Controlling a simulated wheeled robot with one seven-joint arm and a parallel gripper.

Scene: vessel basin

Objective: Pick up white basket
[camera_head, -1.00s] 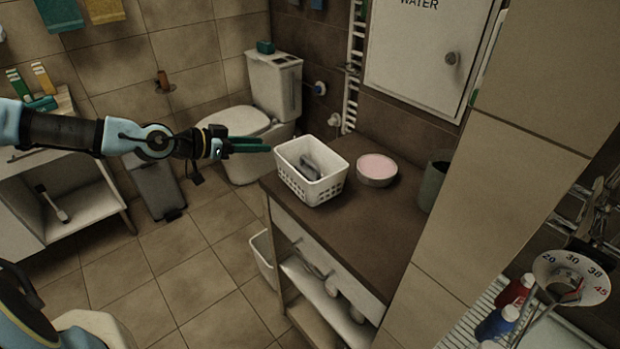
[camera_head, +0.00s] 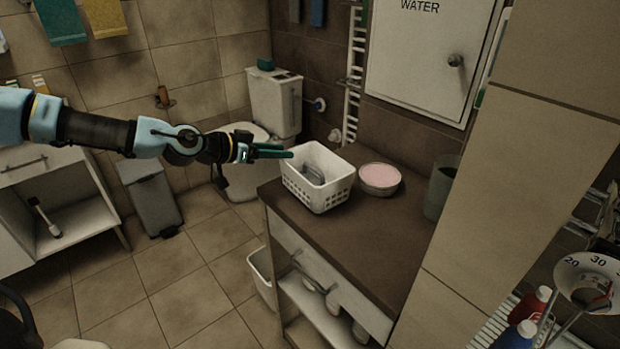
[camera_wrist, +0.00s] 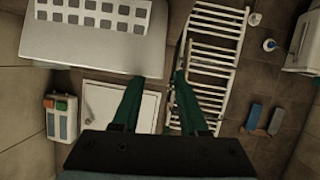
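The white basket (camera_head: 318,192) stands upright near the left end of the brown counter (camera_head: 385,240) in the head view. It has holes in its sides, and a greyish item (camera_head: 313,175) shows inside it. My gripper (camera_head: 291,153) is level with the basket's rim at its left side. Its green fingertips reach close to the rim; I cannot tell whether they touch it. In the wrist view the two green fingers (camera_wrist: 155,82) are spread apart with nothing between them.
A round pink-topped dish (camera_head: 379,178) stands right of the basket, with a grey cup (camera_head: 440,188) farther right. A toilet (camera_head: 272,105) is behind my gripper. A white towel rail (camera_head: 353,70) hangs on the back wall. The front part of the counter is clear.

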